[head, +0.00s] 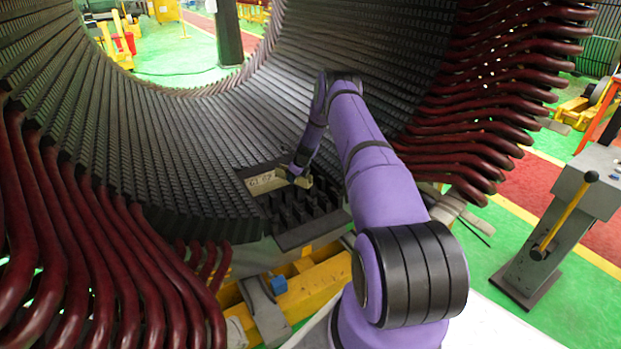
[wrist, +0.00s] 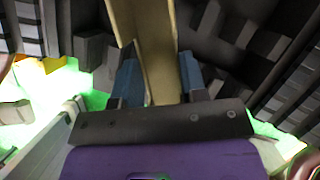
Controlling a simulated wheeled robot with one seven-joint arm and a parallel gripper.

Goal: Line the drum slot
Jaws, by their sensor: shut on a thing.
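The drum (head: 190,140) is a large dark ribbed cylinder seen from inside, and it fills the left and middle of the head view. A gap in its lower wall shows dark stepped slot teeth (head: 305,208). A tan channel-shaped liner (wrist: 156,45) runs up between the blue fingers of my gripper (wrist: 160,85) in the wrist view. My gripper (head: 300,176) is shut on it. In the head view the tan liner (head: 268,181), with dark marks on its face, lies at the back of the gap. Whether it touches the slot is unclear.
Thick dark red coil ends (head: 120,270) fan out at left, and more coil ends (head: 500,110) stand at right. A yellow beam (head: 305,278) runs below the drum. A grey stand with a yellow lever (head: 562,215) stands on the right floor.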

